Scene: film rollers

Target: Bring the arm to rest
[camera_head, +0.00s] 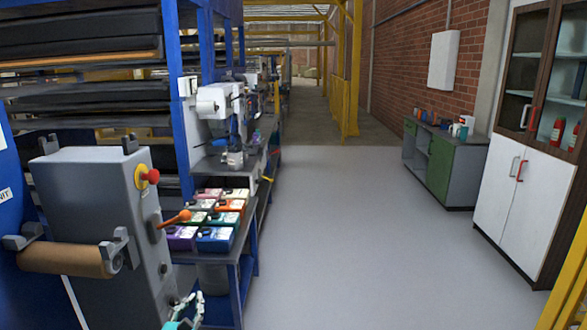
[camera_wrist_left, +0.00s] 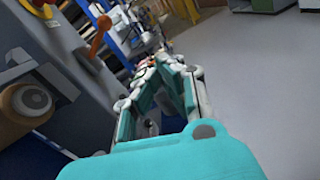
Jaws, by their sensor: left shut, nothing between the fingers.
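My left gripper (camera_head: 184,312) shows at the bottom edge of the head view, low beside the grey machine (camera_head: 95,225). It also fills the middle of the left wrist view (camera_wrist_left: 160,75), with white and teal fingers. The fingers are shut with nothing between them. The gripper appears apart from the machine and the bench. Most of the left arm is hidden below the head view. My right gripper is in neither view.
The machine carries an orange-knobbed lever (camera_head: 181,219), a red button (camera_head: 152,176) and a brown roller (camera_head: 65,259). A bench (camera_head: 250,235) behind holds several coloured boxes. A white cabinet (camera_head: 500,190) stands right. The grey floor (camera_head: 340,240) between is clear.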

